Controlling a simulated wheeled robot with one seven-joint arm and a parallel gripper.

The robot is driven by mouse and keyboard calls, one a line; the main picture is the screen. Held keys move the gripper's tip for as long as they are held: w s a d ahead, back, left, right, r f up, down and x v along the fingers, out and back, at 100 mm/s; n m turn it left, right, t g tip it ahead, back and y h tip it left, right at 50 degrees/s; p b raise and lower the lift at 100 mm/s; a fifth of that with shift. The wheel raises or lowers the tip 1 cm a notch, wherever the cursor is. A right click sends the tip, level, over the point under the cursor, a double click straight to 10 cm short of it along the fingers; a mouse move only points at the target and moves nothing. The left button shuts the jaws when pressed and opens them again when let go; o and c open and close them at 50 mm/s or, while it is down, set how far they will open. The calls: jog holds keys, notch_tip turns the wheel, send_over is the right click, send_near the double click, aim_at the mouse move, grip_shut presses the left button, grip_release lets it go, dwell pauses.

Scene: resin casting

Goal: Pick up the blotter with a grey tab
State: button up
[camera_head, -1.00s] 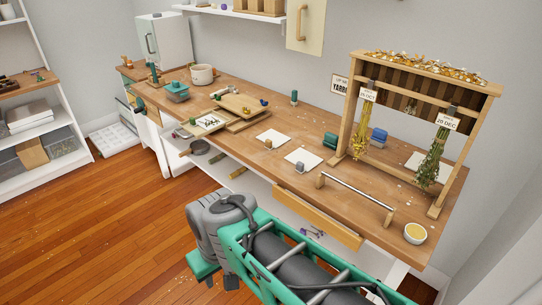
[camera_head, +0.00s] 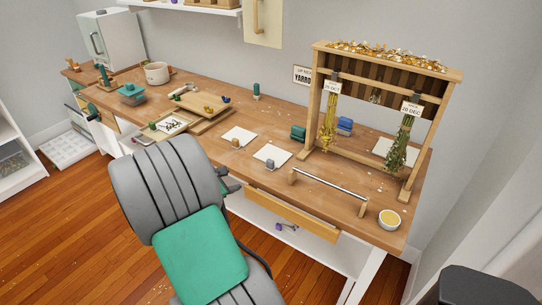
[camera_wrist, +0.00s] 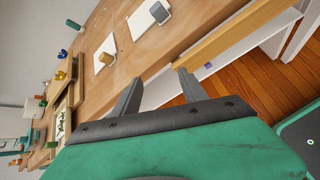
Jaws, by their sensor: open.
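The blotter with a grey tab (camera_head: 273,153) is a white square sheet lying flat on the wooden bench, left of the metal rail. Its grey tab (camera_head: 270,163) stands at the near edge. In the wrist view this blotter (camera_wrist: 147,20) is at the top, with the grey tab (camera_wrist: 163,11) at its right. A similar blotter with a tan tab (camera_head: 241,134) lies to its left. My gripper (camera_wrist: 161,76) is open and empty, its two dark fingers apart, short of both blotters. In the head view my arm partly hides the gripper near the bench's front edge.
A wooden rack (camera_head: 320,105) with hanging dried flowers stands at the right. The metal rail (camera_head: 330,187) and a bowl of yellow contents (camera_head: 389,219) are near the front right. A wooden board (camera_head: 203,104) lies left. A drawer front (camera_head: 290,215) is below the bench edge.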

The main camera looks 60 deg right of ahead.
aim_at(269, 163)
jog(key=s+d+n+h, duration=0.1)
jog(key=s+d, duration=0.1)
jog(key=d, duration=0.3)
jog(key=s+d+f+n+g+h, duration=0.1)
jog(key=s+d+n, duration=0.1)
jog(key=d, duration=0.3)
jog(key=s+d+f+n+g, duration=0.1)
jog(key=s+d, duration=0.2)
jog(key=d, duration=0.2)
jog(key=shift+n+h, duration=0.3)
jog(key=shift+h, duration=0.1)
jog(key=shift+c, duration=0.3)
grip_shut()
